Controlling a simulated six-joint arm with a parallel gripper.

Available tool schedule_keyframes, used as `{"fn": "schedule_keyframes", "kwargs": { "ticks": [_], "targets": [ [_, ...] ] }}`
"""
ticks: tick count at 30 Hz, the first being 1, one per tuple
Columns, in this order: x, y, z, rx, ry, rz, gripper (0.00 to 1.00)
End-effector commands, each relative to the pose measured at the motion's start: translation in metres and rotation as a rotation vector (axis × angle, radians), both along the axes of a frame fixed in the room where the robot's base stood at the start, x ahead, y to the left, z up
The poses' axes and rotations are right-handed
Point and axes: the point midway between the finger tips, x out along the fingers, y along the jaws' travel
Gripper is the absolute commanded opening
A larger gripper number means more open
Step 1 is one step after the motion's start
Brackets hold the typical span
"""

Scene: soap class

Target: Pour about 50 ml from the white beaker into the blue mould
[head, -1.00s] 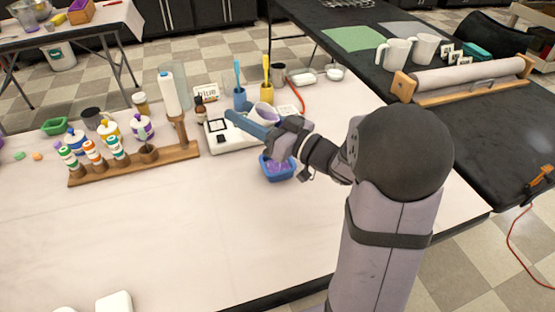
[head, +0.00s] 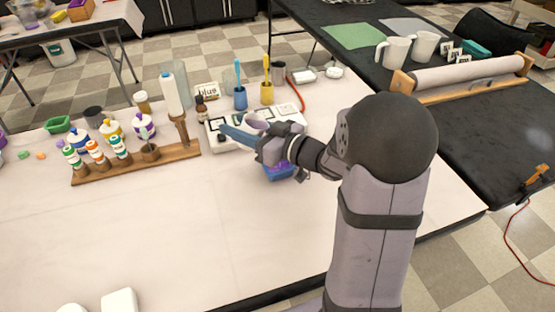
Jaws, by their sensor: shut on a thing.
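My gripper (head: 256,142) is shut on the white beaker (head: 257,121), over the middle of the table. Only the beaker's rim and pale purple inside show above the jaws; the rest is hidden behind them. The beaker looks tilted, but I cannot tell how far. The blue mould (head: 279,174) sits on the table just below and to the right of my gripper, partly hidden by it. Something purple shows inside the mould. I cannot see any stream between beaker and mould.
A white scale (head: 292,118) lies just behind my gripper. A wooden rack (head: 185,150) with several small bottles stands to the left. Blue and yellow cups (head: 240,98) with tools stand behind. The table's front left is mostly clear.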

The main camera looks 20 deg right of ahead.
Motion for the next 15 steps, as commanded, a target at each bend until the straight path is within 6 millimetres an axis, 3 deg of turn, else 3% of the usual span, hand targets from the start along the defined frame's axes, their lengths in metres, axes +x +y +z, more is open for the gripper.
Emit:
{"fn": "schedule_keyframes", "kwargs": {
  "ticks": [15],
  "targets": [
    [0.013,0.02,-0.017,-0.163,0.094,0.01,0.16]
  ]
}}
